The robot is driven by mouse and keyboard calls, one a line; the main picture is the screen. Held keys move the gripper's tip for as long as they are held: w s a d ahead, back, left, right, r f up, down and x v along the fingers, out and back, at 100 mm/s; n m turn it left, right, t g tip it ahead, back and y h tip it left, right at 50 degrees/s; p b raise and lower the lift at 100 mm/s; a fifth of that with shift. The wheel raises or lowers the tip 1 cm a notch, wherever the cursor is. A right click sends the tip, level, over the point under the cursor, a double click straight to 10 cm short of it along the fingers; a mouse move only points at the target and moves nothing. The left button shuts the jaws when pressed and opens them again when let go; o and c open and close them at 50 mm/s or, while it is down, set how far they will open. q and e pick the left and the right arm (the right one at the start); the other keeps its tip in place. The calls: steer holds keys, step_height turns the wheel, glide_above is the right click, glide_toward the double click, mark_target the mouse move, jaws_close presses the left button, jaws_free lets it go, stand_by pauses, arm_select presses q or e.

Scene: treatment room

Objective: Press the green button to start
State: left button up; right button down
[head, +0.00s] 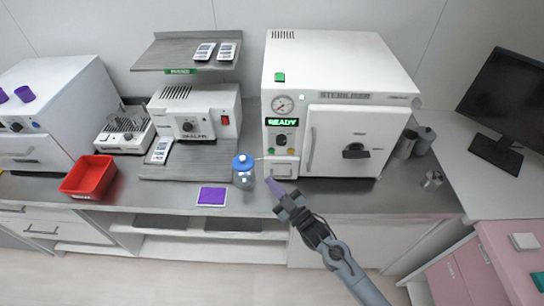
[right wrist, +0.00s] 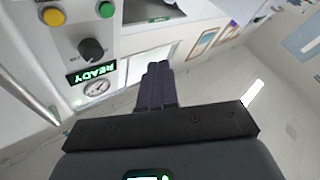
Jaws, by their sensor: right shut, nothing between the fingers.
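The white sterilizer (head: 341,95) stands on the counter with a lit READY display (head: 282,122) on its front. Below the display are a black knob (head: 281,139), the small green button (head: 270,150) on the left and a yellow button (head: 291,151) on the right. The right wrist view shows the panel upside down, with the green button (right wrist: 106,9) and the yellow button (right wrist: 53,16) at the top. My right gripper (head: 271,183) is shut and empty, with purple fingers, in front of and below the panel, apart from the button. Its fingers (right wrist: 159,72) point up in the wrist view. My left gripper is out of view.
A blue-capped bottle (head: 243,172) stands just left of my right gripper, beside a purple pad (head: 212,196). The sterilizer door has a dark handle (head: 355,151). A red bin (head: 88,176) sits at the left. Metal canisters (head: 424,141) stand to the right.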

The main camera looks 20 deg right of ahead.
stand_by(0.3)
steer(key=b, duration=0.6)
glide_toward(271, 151)
steer(key=w+a, duration=0.1)
steer(key=w+a+r, duration=0.2)
steer(key=w+a, duration=0.1)
steer(key=shift+a+r, duration=0.1)
steer(key=shift+w, duration=0.2)
steer(key=shift+r, duration=0.1)
stand_by(0.5)
